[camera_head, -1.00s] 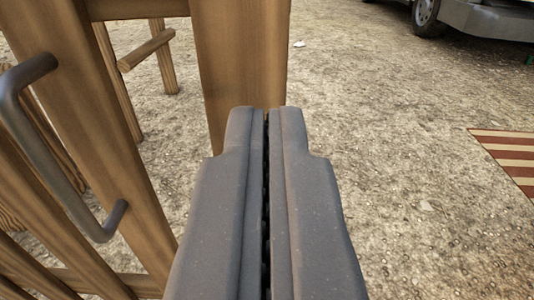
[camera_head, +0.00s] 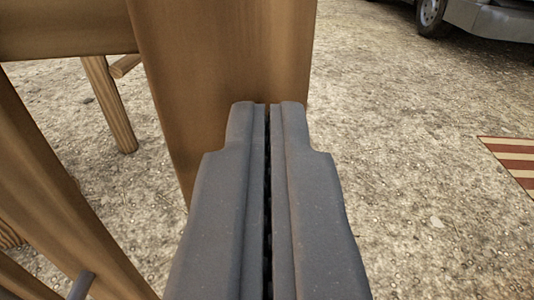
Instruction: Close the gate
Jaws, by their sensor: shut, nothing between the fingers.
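My gripper (camera_head: 267,108) is shut and empty, pointing ahead in the middle of the view. Its tips overlap the lower part of a broad upright wooden post (camera_head: 225,60); I cannot tell whether they touch it. The wooden gate (camera_head: 62,200) shows at the left as a slanting board, with a gap of gravel between it and the post. A small piece of the gate's grey metal handle (camera_head: 82,286) shows at the bottom left. The rest of the handle is out of view.
A wooden rail (camera_head: 65,30) joins the post at the upper left, with a thinner wooden leg (camera_head: 110,105) behind it. A red and cream striped mat (camera_head: 512,155) lies at the right. A vehicle (camera_head: 485,22) stands at the upper right. Gravel between is clear.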

